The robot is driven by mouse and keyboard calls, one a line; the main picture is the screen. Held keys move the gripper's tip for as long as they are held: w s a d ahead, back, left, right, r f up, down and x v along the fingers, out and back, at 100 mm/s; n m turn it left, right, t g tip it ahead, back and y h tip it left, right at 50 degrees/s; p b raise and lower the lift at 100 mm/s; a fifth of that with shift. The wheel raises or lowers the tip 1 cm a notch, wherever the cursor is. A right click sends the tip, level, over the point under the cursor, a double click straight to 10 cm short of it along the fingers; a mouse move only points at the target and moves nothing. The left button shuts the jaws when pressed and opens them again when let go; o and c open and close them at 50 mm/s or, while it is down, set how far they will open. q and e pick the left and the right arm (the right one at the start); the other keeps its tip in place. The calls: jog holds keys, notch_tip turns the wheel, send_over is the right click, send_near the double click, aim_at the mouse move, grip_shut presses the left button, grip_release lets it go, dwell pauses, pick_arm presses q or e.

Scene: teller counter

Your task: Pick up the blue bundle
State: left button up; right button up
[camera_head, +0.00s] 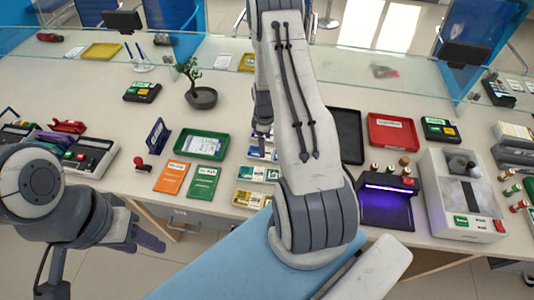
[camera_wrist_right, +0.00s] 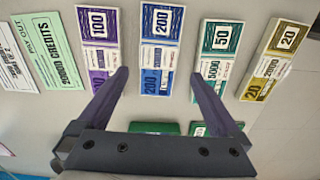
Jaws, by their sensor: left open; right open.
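The blue bundle (camera_wrist_right: 162,50), marked 200, lies flat on the counter in the right wrist view. It is between a purple bundle (camera_wrist_right: 98,40) marked 100 and a green bundle (camera_wrist_right: 216,60) marked 50. A yellow bundle (camera_wrist_right: 270,62) marked 20 lies further right. My right gripper (camera_wrist_right: 160,74) is open and empty, its fingertips on either side of the blue bundle in the picture. In the head view my right arm partly hides the row of bundles. My left gripper (camera_head: 147,240) is open and empty in front of the counter's near edge.
A green tray (camera_head: 202,144), an orange booklet (camera_head: 171,178) and a green booklet (camera_head: 202,183) lie left of the bundles. A purple-lit device (camera_head: 387,203) and a red tray (camera_head: 393,132) stand to the right. A potted plant (camera_head: 201,97) stands behind.

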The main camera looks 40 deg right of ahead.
aim_at(267, 153)
jog(key=f, duration=0.1)
jog(key=f+p, duration=0.1)
jog(key=f, duration=0.1)
jog(key=f+p, duration=0.1)
jog(key=f, duration=0.1)
jog(key=shift+s+d, duration=0.2)
jog(key=shift+d, duration=0.1)
jog(key=shift+f, duration=0.35)
jog(key=c, duration=1.4)
jog(key=shift+o, duration=0.2)
jog(key=shift+r, duration=0.15)
